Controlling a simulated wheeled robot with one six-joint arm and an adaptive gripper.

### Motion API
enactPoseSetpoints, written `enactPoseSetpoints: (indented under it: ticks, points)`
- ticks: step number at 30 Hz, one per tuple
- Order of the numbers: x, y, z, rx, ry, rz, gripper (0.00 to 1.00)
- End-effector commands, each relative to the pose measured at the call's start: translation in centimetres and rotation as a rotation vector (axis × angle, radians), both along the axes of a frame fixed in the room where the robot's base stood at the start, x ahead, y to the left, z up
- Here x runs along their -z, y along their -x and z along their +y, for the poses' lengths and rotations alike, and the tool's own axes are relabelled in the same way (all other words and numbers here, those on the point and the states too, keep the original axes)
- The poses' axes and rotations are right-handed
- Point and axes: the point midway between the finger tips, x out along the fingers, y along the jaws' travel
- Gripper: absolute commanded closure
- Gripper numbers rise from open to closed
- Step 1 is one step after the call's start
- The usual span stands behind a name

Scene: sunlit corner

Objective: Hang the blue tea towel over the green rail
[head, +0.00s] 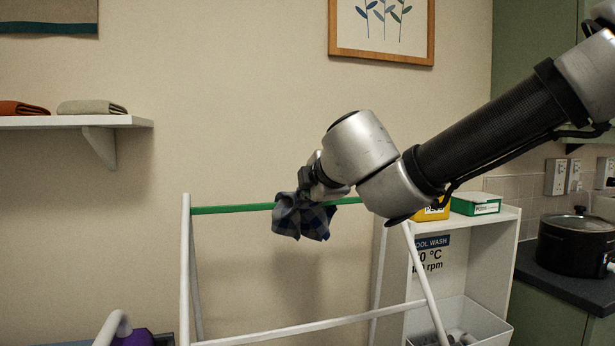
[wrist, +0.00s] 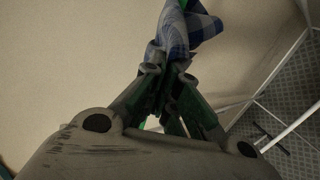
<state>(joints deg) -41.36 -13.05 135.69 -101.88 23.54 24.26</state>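The blue tea towel (head: 303,219), checked in blue, grey and white, is bunched at the green rail (head: 232,208) in the head view. The rail is the top bar of a white rack. My gripper (head: 310,192) is at the rail, right above the towel, with the towel below its fingers. In the wrist view the towel (wrist: 184,28) sticks out beyond the fingertips of my gripper (wrist: 167,72), which are closed together on it. I cannot tell whether the towel lies over the rail or only hangs in front of it.
The white rack frame (head: 186,265) stands around the rail. To its right are a white shelf unit (head: 470,240), a green box (head: 475,203) and a dark pot (head: 575,242) on a counter. A wall shelf (head: 75,122) holds folded cloths at left.

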Motion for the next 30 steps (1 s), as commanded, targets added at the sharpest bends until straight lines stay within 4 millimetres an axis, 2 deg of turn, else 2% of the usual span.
enactPoseSetpoints:
  ticks: [4,12,18,26,30]
  points:
    - [1.8,1.2,-0.4,-0.003,-0.011,-0.036,1.0]
    - [5.6,0.1,-0.1,0.0,-0.014,-0.056,1.0]
    - [6.7,-0.1,0.1,-0.003,-0.019,-0.063,1.0]
    - [6.8,-0.1,0.1,-0.003,-0.022,-0.064,1.0]
    - [6.7,-0.1,0.1,-0.003,-0.021,-0.065,0.78]
